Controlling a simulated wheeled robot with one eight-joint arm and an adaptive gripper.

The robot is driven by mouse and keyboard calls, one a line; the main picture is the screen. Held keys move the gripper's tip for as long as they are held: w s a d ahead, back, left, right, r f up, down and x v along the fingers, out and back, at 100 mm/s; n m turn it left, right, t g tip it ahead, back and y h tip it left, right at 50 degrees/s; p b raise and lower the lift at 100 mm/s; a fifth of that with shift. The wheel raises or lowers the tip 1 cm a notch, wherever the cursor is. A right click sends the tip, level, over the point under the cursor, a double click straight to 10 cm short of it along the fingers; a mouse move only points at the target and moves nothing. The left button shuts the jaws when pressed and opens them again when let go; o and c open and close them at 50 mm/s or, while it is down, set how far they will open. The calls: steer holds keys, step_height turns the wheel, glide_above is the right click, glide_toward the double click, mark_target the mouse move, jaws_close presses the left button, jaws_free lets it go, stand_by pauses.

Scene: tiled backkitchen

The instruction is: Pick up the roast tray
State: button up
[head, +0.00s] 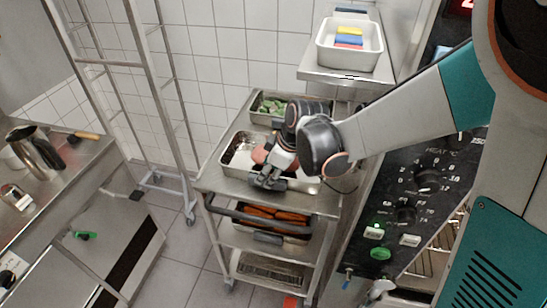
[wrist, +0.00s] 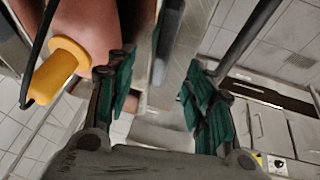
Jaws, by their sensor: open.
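The roast tray (head: 232,158) is a shallow steel pan on top of the steel trolley. Its right part is hidden behind my arm. A reddish-brown mass, likely the roast (wrist: 95,25), fills the upper left of the wrist view, with a yellow-handled piece (wrist: 60,70) and a black cable at it. My gripper (head: 268,181) is over the tray's near edge in the head view. In the wrist view my gripper (wrist: 160,95) is open. A grey metal edge (wrist: 172,45) shows between its green-padded fingers; I cannot tell whether they touch it.
A pan of green leaves (head: 268,105) stands behind the tray. The trolley handle (head: 270,222) crosses the front, above a pan of orange food (head: 275,213). The oven panel (head: 405,190) is close at right. A counter (head: 50,175) stands left, with floor between.

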steer(key=b+x, duration=0.1)
steer(key=x, duration=0.3)
steer(key=shift+w+f+b, duration=0.1)
steer(key=shift+f+b, duration=0.1)
steer(key=shift+b, duration=0.15)
jaws_close()
steer(key=shift+r, duration=0.1)
